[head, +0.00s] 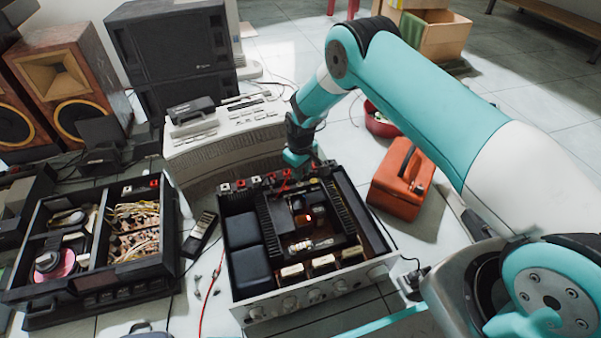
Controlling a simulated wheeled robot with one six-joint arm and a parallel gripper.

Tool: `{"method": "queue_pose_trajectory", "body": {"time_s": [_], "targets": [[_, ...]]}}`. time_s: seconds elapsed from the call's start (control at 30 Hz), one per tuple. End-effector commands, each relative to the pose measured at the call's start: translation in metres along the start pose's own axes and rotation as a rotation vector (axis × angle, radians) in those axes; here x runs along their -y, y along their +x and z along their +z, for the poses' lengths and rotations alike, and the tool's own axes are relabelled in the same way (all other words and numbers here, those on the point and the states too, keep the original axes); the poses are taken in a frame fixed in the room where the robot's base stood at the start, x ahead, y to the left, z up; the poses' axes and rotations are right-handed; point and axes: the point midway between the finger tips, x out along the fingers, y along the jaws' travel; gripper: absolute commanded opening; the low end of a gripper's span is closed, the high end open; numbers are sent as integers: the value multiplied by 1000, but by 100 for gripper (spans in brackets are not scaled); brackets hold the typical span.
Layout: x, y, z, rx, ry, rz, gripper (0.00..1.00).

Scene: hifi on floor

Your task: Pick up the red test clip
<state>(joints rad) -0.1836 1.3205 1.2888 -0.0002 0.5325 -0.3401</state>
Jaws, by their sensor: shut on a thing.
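My gripper (297,166) points down over the back edge of the open amplifier (245,311). It is shut on a small red piece, which looks like the red test clip (284,185), just above the row of terminals at the amplifier's rear. The clip is small here and partly covered by the gripper, so its exact pose is hard to tell. I cannot tell whether it still touches a terminal.
An opened chassis (170,245) with wiring stands at left. A beige machine (220,151) is behind the amplifier. An orange case (402,180) stands right of it. A red wire (205,308) and small loose parts lie on the floor in front. Speakers (70,80) stand at back left.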

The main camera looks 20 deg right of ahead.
Motion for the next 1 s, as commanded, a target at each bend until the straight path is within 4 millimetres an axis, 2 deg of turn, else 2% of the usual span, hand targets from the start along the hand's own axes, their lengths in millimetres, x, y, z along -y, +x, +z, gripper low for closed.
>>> {"method": "queue_pose_trajectory", "body": {"time_s": [0.03, 0.5, 0.7, 1.0], "targets": [[0, -17, -1, -2, 0, 1, 5], [0, -130, 0, -1, 0, 1, 5], [0, -160, 0, -1, 0, 1, 5], [0, -179, 0, 0, 0, 0, 5]]}}
